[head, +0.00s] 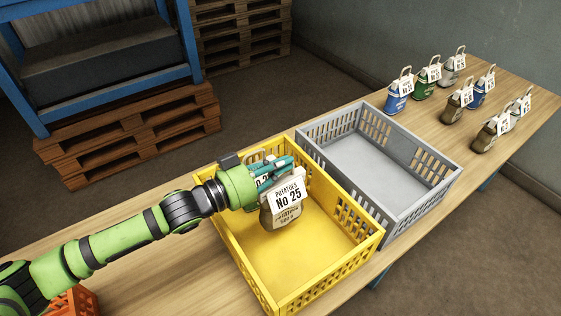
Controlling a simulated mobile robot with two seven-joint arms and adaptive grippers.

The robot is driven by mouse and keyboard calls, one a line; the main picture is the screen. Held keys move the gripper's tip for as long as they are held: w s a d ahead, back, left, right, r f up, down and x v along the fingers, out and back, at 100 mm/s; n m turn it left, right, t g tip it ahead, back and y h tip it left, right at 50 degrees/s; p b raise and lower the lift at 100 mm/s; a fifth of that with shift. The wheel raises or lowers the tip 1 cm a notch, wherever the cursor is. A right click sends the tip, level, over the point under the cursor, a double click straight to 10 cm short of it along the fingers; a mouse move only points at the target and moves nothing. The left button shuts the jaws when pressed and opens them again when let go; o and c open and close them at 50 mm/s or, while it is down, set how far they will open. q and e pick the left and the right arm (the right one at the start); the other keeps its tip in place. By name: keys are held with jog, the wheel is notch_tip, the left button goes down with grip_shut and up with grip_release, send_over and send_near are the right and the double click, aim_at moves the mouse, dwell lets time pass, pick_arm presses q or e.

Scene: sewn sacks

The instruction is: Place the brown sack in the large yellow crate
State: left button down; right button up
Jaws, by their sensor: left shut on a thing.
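The brown sack (283,220) with a white tag reading "Potatoes No 25" hangs upright from my left gripper (287,167). The gripper is shut on its top. The sack is over the floor of the large yellow crate (250,262), inside its outline in the head view; I cannot tell whether its bottom touches the floor. Part of a second white tag and a loop handle show behind the gripper, mostly hidden. My right gripper is not in view.
A grey crate (446,185) stands empty against the yellow crate's right side. Several tagged sacks, including a blue sack (396,103) and a green sack (423,90), stand at the table's far right. An orange crate (74,302) shows at the lower left. The yellow crate's front is clear.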

pick_arm(q)
jog(key=shift+r, duration=0.1)
jog(key=shift+f+b, duration=0.3)
jog(key=shift+f, duration=0.3)
jog(key=c, duration=1.4)
grip_release()
jog(key=shift+f, duration=0.1)
jog(key=shift+r, duration=0.55)
jog(key=b+v, duration=0.2)
jog(key=v, duration=1)
jog(key=shift+r+b, duration=0.2)
jog(key=shift+b, duration=0.1)
